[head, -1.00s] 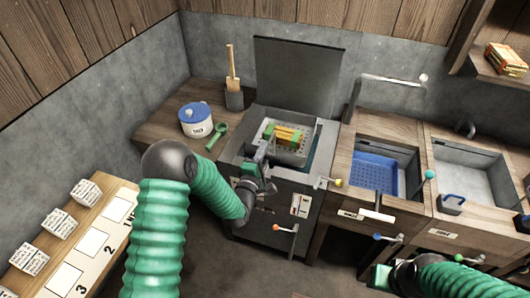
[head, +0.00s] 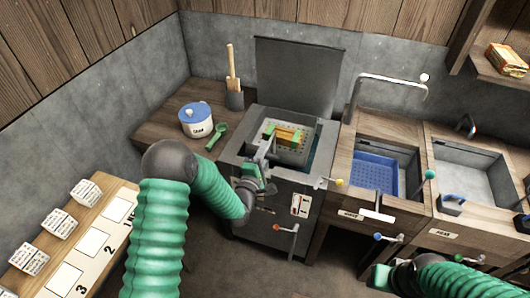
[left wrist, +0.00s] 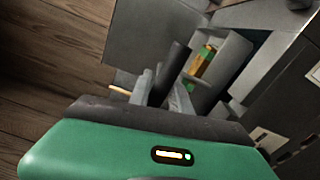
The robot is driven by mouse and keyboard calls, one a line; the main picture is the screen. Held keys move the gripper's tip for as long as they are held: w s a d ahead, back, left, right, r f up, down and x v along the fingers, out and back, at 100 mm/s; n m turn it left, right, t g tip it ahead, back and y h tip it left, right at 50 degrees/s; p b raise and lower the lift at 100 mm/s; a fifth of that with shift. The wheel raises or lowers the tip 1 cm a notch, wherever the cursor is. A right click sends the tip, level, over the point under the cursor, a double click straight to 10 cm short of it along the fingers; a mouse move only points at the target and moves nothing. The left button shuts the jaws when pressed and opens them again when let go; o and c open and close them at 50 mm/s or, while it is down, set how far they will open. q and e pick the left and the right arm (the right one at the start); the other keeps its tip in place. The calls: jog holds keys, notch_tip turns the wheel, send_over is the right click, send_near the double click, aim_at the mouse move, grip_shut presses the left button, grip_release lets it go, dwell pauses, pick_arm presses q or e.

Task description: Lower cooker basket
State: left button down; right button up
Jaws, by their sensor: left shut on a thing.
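The cooker (head: 262,222) is a grey box in the middle of the head view, with its lid (head: 295,72) standing open behind it. The basket (head: 311,135), holding orange, yellow and green pieces (head: 286,135), is in the cooker's top opening. My left gripper (head: 264,160) is at the basket's front side, shut on its handle. The left wrist view shows the fingers (left wrist: 150,90) beside a dark handle (left wrist: 176,65), with the basket (left wrist: 229,62) beyond. How deep the basket sits is hard to tell. My right gripper (head: 383,277) is at lower right; its fingers are unclear.
A blue-lidded pot (head: 196,120) and a green spoon (head: 216,136) are on the wooden counter left of the cooker. A sink with a blue basket (head: 374,175) is to the right. A red-knobbed lever (head: 285,228) projects from the cooker's front.

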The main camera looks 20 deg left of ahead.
pick_arm(q)
jog(key=shift+f, duration=0.25)
notch_tip(320, 180, down, 17)
jog(key=b, duration=1.3)
jog(key=shift+b, duration=0.4)
jog(key=shift+s+f, duration=0.15)
jog(key=c, duration=1.2)
grip_release()
jog(key=s, duration=1.6)
jog(key=shift+s+a, duration=0.3)
jog(key=shift+a, duration=0.05)
